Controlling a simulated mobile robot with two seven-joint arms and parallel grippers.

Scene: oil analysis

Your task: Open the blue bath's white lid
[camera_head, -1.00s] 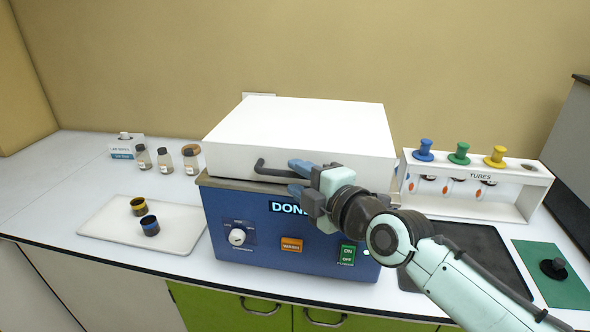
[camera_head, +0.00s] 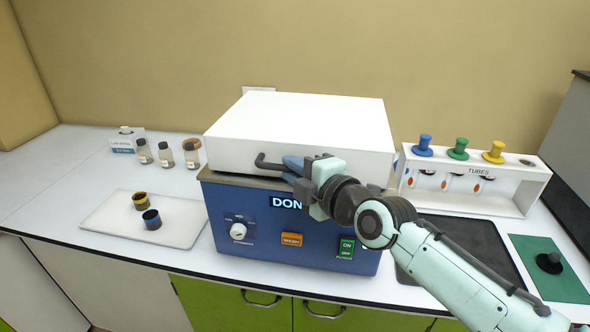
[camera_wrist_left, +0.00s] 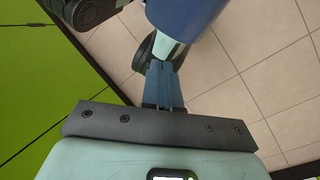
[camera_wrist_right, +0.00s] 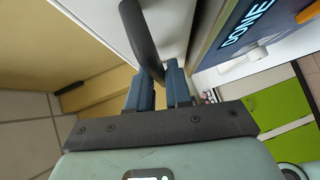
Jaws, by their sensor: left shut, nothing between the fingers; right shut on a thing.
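The blue bath (camera_head: 265,222) stands on the counter with a panel reading DONE, partly hidden by my right arm. Its white lid (camera_head: 305,120) sits over the top and looks closed or nearly so. A dark handle (camera_head: 268,163) is on the lid's front face. My right gripper (camera_head: 292,165) is shut on this handle from the right. In the right wrist view the handle (camera_wrist_right: 140,35) runs down between the blue fingers (camera_wrist_right: 159,88). My left gripper (camera_wrist_left: 164,85) is shut and empty above the floor in the left wrist view. It is outside the head view.
A white tray (camera_head: 110,222) with two small cups lies left of the bath. Several bottles (camera_head: 166,155) stand behind it. A white tube rack (camera_head: 480,190) with coloured knobs is at the right, beside a dark mat (camera_head: 470,240). The wall is behind the lid.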

